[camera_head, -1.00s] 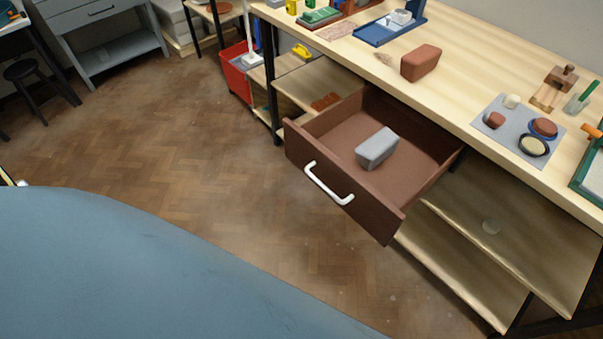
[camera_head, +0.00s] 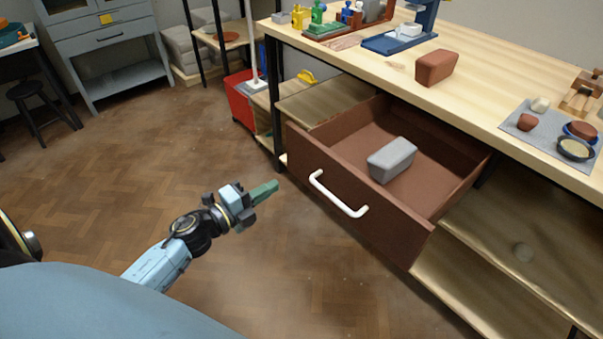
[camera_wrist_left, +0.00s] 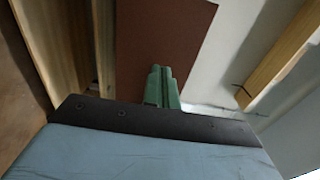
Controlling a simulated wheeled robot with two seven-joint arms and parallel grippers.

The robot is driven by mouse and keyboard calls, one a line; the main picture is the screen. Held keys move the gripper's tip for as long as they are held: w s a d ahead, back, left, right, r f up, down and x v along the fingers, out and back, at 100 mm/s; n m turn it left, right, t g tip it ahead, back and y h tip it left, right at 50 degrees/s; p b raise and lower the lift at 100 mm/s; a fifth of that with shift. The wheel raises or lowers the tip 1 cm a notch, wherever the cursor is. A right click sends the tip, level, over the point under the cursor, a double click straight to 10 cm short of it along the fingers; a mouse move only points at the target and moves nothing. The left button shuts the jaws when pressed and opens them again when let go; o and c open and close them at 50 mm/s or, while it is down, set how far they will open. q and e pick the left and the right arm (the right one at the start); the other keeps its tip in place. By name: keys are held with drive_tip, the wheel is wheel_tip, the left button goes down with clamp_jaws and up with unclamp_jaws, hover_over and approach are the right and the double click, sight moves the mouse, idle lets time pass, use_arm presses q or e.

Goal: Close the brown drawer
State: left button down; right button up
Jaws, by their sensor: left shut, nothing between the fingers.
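The brown drawer (camera_head: 357,205) is pulled well out from under the wooden workbench. It has a white bar handle (camera_head: 337,195) on its front, and a grey block (camera_head: 391,159) lies inside it. My left gripper (camera_head: 266,190) is in front of the drawer, to the left of the handle and apart from it, with its green fingers together and empty. In the left wrist view the green fingers (camera_wrist_left: 161,86) are closed, with a brown panel (camera_wrist_left: 165,35) beyond them that looks like the drawer. My right gripper is in neither view.
The workbench top (camera_head: 480,90) holds a brown block (camera_head: 436,67), a grey mat (camera_head: 520,122) with small bowls, and a blue stand (camera_head: 400,40). Lower shelves (camera_head: 510,245) lie right of the drawer. A red bin (camera_head: 240,100) stands left of the bench. The floor in front is clear.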

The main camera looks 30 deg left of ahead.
sight(308, 166)
use_arm(q)
drive_tip(key=b+x, duration=0.1)
drive_tip(key=x, duration=0.8)
drive_tip(key=shift+w+f, duration=0.1)
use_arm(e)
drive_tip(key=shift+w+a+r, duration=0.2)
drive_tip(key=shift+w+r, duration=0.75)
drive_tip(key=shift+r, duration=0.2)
